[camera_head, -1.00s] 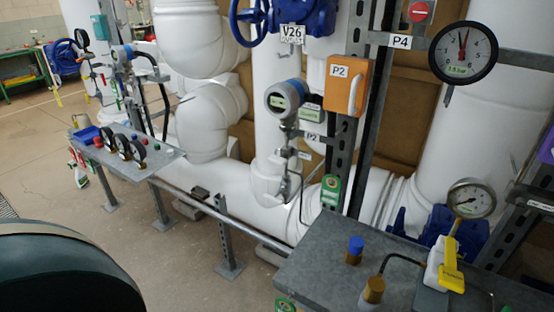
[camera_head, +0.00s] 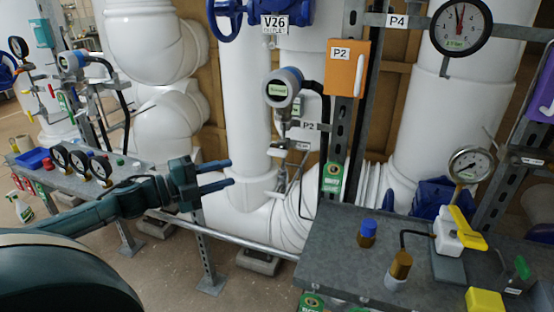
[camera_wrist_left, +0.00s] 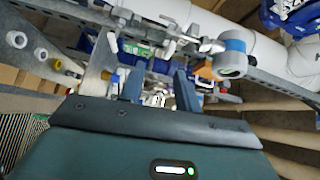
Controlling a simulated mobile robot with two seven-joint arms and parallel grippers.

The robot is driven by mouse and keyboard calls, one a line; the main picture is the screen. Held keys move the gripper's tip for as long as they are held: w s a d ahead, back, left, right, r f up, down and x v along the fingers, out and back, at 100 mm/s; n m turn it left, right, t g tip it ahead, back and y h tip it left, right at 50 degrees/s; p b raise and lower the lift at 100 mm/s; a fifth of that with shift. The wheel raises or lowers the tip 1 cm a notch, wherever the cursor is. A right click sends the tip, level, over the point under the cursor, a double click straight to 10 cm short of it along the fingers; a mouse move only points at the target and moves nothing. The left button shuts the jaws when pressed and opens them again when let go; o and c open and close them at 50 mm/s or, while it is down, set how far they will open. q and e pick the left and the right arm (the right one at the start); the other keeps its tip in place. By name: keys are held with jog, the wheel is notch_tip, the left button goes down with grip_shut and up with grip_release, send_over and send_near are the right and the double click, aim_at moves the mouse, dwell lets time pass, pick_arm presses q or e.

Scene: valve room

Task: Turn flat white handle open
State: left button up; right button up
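My left gripper (camera_head: 231,173) reaches in from the left with two dark blue fingers spread apart, empty, in front of the white pipes. It also shows open in the left wrist view (camera_wrist_left: 160,92). An orange box (camera_head: 345,68) labelled P2 hangs on the metal post, above and right of the gripper, with a narrow pale lever (camera_head: 358,76) on its face. A white block with a yellow lever (camera_head: 459,231) stands on the grey bench at right. I cannot tell for certain which part is the flat white handle. My right gripper is out of view.
A grey bench (camera_head: 335,235) with brass fittings (camera_head: 398,268) fills the lower right. A gauge shelf (camera_head: 125,178) stands at left behind my arm. A round transmitter (camera_head: 283,88) hangs between the gripper and the orange box. Metal posts and a low rail limit room.

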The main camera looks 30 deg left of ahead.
aim_at(271, 153)
pick_arm(q)
jog(key=shift+m+g+h, duration=0.3)
jog(key=shift+m+h, duration=0.3)
jog(key=shift+m, duration=0.3)
jog(key=shift+w+d+r+b, duration=0.45)
jog(key=shift+w+d, duration=0.3)
jog(key=shift+w, duration=0.5)
jog(key=shift+w+d+r+b, duration=0.4)
jog(key=shift+w+d, duration=0.35)
jog(key=shift+w, duration=0.5)
jog(key=shift+w+d+r+b, duration=0.45)
jog(key=shift+w+d, duration=0.3)
jog(key=shift+w, duration=0.5)
jog(key=shift+p+x, duration=0.75)
jog(key=shift+x, duration=1.85)
jog(key=shift+f, duration=0.2)
grip_shut()
